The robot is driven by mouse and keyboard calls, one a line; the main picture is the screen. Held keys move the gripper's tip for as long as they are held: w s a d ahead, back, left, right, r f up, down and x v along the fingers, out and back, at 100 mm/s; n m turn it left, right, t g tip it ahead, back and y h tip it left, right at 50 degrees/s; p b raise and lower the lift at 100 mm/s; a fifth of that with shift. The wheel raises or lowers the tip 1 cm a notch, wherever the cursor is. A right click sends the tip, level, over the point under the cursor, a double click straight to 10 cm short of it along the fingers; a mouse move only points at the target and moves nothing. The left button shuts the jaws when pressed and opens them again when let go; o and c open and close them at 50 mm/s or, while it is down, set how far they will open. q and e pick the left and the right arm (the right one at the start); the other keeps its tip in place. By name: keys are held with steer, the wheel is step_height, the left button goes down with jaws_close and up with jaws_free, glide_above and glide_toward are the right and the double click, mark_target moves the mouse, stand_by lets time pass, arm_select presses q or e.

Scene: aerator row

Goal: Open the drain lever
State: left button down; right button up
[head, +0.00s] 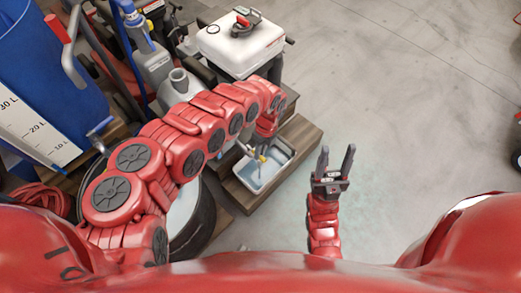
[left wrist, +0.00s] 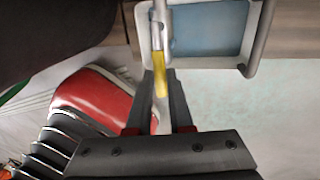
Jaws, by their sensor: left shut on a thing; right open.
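The drain lever, a metal arm with a yellow grip (left wrist: 160,72), runs between the fingers of my left gripper (left wrist: 162,88) in the left wrist view. That gripper is shut on it. In the head view the lever's yellow part (head: 261,157) shows small above a tray of bluish water (head: 284,151), below the end of my left arm. My arm hides most of the lever's mount there. My right gripper (head: 335,163) is open and empty, to the right of the tray, fingers pointing up the picture.
A wooden step (head: 299,137) bears the tray. A white tank engine (head: 240,47) stands behind it. A blue barrel (head: 45,70) with a litre scale and a dark round tub (head: 205,223) are at left. Concrete floor (head: 410,100) at right is mostly clear.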

arm_select(q)
steer(key=shift+a, duration=0.1)
steer(key=c, duration=0.8)
jaws_free()
steer(key=r+p, duration=0.1)
steer(key=r, duration=0.4)
steer(key=w+d+r+p, duration=0.1)
steer(key=r+p, duration=0.1)
steer(key=r, duration=0.4)
steer(key=w+d+r+p, duration=0.1)
steer(key=r, duration=0.5)
steer(key=shift+w+d+p, duration=0.2)
steer(key=shift+d+p, duration=0.05)
steer(key=shift+p, duration=0.05)
